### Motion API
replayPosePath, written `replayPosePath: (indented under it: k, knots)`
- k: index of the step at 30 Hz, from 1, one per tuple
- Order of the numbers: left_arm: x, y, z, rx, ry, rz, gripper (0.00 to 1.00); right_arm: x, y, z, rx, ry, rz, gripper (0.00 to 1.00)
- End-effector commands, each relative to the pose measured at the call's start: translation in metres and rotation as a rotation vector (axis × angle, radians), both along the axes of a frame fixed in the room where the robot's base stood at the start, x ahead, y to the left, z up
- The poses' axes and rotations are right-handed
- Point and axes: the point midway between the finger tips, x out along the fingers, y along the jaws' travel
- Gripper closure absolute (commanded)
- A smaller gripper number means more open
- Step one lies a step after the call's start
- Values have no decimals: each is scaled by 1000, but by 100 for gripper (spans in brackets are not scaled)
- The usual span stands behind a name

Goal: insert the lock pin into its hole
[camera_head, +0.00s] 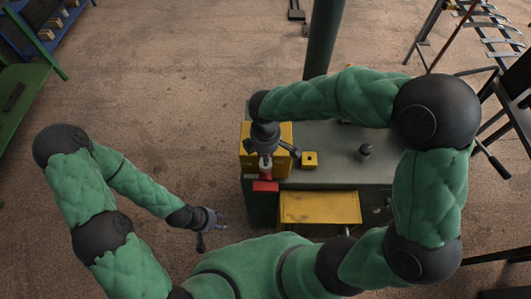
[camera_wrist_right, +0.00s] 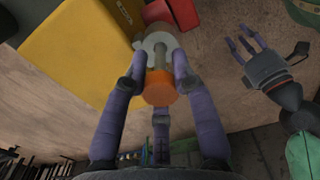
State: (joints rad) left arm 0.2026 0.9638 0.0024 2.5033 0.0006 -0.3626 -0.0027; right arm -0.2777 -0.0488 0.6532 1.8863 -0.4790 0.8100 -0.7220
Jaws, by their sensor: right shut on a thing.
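My right gripper (camera_head: 265,160) points down beside a yellow block on the workbench. In the right wrist view its purple fingers (camera_wrist_right: 158,75) close around a pin-like part with an orange end (camera_wrist_right: 158,92) and a pale grey collar (camera_wrist_right: 156,43), which I take as the lock pin. A red piece (camera_head: 265,186) lies just in front of the gripper; it also shows past the collar (camera_wrist_right: 178,12). The hole is hidden, so I cannot tell whether the pin is in it. My left gripper (camera_head: 208,219) is open and empty, off the bench's left side; its spread fingers show in the wrist view (camera_wrist_right: 246,46).
The yellow block (camera_head: 286,134) stands at the bench's left end. A small yellow block (camera_head: 309,160) and a dark knob (camera_head: 365,151) sit on the grey bench top (camera_head: 335,174). A yellow tray (camera_head: 320,207) is at the front. A green post (camera_head: 323,40) rises behind.

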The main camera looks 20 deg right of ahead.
Motion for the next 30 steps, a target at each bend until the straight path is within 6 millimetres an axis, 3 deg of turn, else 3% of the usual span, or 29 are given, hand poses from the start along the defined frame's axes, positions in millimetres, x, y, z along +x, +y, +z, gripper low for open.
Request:
replayPosePath:
  k: [30]
  knots:
    - [0,0,-15,0,0,0,60,0,0,-22,0,0,0,100]
